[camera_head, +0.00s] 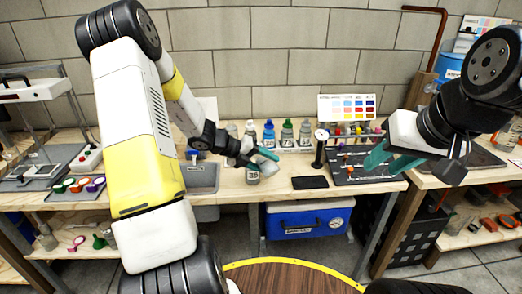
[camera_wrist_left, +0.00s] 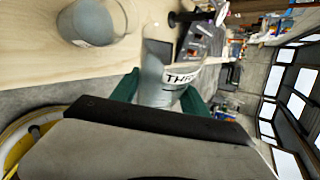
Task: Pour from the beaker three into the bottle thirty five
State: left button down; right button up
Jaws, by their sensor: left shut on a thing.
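My left gripper (camera_head: 258,157) is shut on beaker three (camera_wrist_left: 160,84), whose label partly shows as "THR" in the left wrist view. The beaker is strongly tilted, close to lying on its side, and holds something grey. In the head view its body is small and partly hidden by the fingers. Bottle thirty five (camera_head: 253,177), labelled 35, stands on the bench just below the left gripper. A clear vessel with grey contents (camera_wrist_left: 92,24), likely this bottle, is beside the beaker's mouth; whether they touch is unclear. My right gripper (camera_head: 391,162) is open and empty.
Several bottles, including a blue-capped one (camera_head: 269,133) and a green-capped one (camera_head: 287,133), stand behind.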

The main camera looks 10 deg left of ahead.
pick_arm(q)
jog(key=shift+r+n+g+h+p, duration=0.65)
jog(key=shift+r+p, duration=0.2)
jog(key=shift+p, duration=0.55)
dwell(2.2)
jog(key=shift+w+r+h+p, duration=0.1)
jog(key=shift+r+h+p, duration=0.15)
jog(key=shift+p, duration=0.15)
dwell(0.6)
